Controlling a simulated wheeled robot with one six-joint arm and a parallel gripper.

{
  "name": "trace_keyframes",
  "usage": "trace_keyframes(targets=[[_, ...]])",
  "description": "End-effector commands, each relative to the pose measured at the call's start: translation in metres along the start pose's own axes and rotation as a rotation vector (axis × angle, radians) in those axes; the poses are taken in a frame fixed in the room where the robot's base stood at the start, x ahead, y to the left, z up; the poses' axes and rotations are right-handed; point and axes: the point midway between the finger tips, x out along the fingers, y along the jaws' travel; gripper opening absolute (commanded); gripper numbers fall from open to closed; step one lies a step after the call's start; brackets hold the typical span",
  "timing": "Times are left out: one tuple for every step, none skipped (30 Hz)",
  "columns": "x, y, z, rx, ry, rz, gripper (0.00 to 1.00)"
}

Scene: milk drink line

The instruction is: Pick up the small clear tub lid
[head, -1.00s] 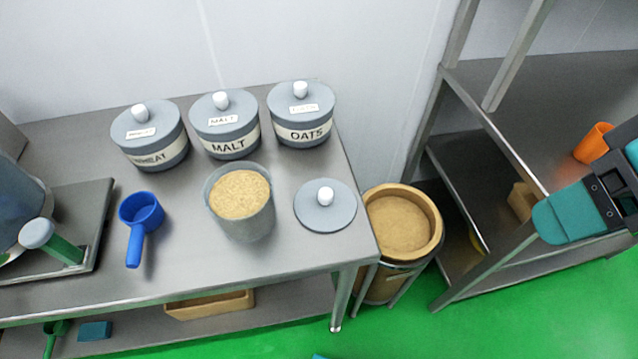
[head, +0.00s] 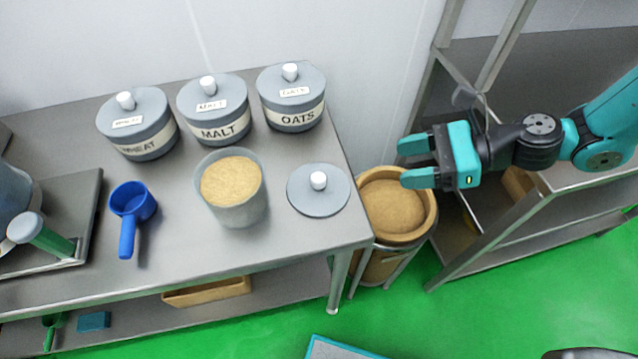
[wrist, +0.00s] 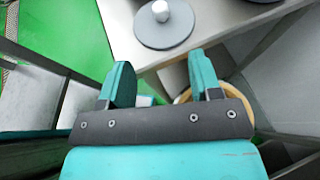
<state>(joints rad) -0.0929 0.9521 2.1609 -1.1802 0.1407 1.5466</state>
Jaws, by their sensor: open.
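The lid (head: 318,191) is a round grey disc with a white knob, lying flat near the right end of the steel table. It also shows at the top of the wrist view (wrist: 165,24), beyond my fingertips. The tub (head: 236,189) stands uncovered just left of it, filled with tan grain. My gripper (head: 408,161) is open and empty, right of the lid and above the wooden barrel, its fingers pointing left. In the wrist view my two teal fingers (wrist: 162,82) are spread with nothing between them.
Lidded WHEAT (head: 138,125), MALT (head: 214,112) and OATS (head: 291,98) canisters stand along the table's back. A blue scoop (head: 132,211) lies left of the tub. The barrel of grain (head: 393,208) stands off the table's right end, beside a steel shelf (head: 545,205).

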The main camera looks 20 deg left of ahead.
Motion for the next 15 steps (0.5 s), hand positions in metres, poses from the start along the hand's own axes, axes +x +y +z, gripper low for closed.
trace_keyframes(targets=[[0.010, 0.002, 0.001, 0.001, -0.001, 0.007, 0.58], [0.016, 0.002, 0.001, 0.001, -0.001, 0.007, 0.58], [0.025, 0.002, 0.002, -0.001, 0.000, 0.008, 0.58], [0.033, 0.002, 0.002, -0.002, 0.000, 0.009, 0.58], [0.040, 0.002, 0.002, -0.001, 0.000, 0.008, 0.58], [0.049, 0.002, 0.002, -0.003, 0.001, 0.008, 0.58], [0.056, 0.002, 0.002, -0.003, 0.001, 0.009, 0.58], [0.062, 0.002, 0.002, -0.002, 0.001, 0.008, 0.58], [0.071, 0.002, 0.002, -0.003, 0.001, 0.008, 0.58], [0.077, 0.002, 0.002, -0.004, 0.002, 0.007, 0.58], [0.084, 0.002, 0.002, -0.004, 0.002, 0.008, 0.58], [0.090, 0.002, 0.002, -0.004, 0.002, 0.007, 0.58], [0.095, 0.002, 0.002, -0.004, 0.002, 0.007, 0.58], [0.099, 0.002, 0.002, -0.004, 0.002, 0.005, 0.58], [0.104, 0.002, 0.001, -0.005, 0.002, 0.005, 0.58]])
